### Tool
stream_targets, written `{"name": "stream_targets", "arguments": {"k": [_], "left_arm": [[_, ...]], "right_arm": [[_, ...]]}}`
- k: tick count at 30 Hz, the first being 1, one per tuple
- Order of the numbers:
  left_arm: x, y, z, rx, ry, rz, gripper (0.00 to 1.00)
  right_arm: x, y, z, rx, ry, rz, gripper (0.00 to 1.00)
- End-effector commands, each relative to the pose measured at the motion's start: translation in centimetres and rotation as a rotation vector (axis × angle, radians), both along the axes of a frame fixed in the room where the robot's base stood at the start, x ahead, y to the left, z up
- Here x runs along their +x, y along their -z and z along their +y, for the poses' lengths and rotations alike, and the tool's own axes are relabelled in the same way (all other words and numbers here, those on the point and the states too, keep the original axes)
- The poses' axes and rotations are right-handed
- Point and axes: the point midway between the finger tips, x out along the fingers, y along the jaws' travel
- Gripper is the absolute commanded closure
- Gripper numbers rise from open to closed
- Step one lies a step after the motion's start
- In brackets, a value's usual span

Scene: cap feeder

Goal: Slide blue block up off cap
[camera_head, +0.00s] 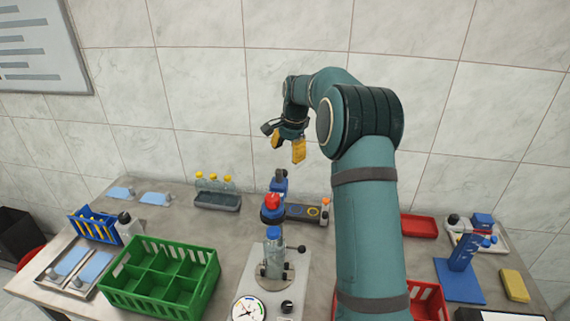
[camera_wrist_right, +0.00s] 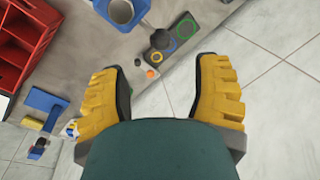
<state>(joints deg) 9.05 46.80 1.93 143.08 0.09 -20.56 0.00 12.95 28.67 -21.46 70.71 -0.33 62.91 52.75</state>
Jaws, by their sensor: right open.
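My right gripper (camera_head: 288,147) is open and empty, held high near the back wall, above and behind the cap feeder. Its two yellow fingers are spread wide in the right wrist view (camera_wrist_right: 158,78), with nothing between them. In the head view a small blue block (camera_head: 279,184) with a dark knob stands at the feeder, just behind a red cap (camera_head: 272,201). The red cap sits over a blue and dark round part. Whether the block touches a cap cannot be told. My left gripper is out of view.
A green divided crate (camera_head: 160,275) stands at the front left. Capped bottles (camera_head: 214,181) stand in a grey rack at the back. A blue stand (camera_head: 462,265) and red tray (camera_head: 418,226) are at right. My right arm hides part of the table.

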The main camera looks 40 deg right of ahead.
Motion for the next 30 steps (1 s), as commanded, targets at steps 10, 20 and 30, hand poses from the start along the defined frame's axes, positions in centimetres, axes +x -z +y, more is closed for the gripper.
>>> {"name": "stream_targets", "arguments": {"k": [10,20,30], "left_arm": [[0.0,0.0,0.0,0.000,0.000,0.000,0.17],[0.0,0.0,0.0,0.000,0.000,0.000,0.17],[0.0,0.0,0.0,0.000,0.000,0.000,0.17]], "right_arm": [[-0.5,-2.7,0.0,0.000,-0.001,0.000,0.37],[-0.5,-2.7,0.0,0.001,0.000,0.000,0.37],[-0.6,-2.7,0.0,0.000,0.000,0.001,0.37]]}}
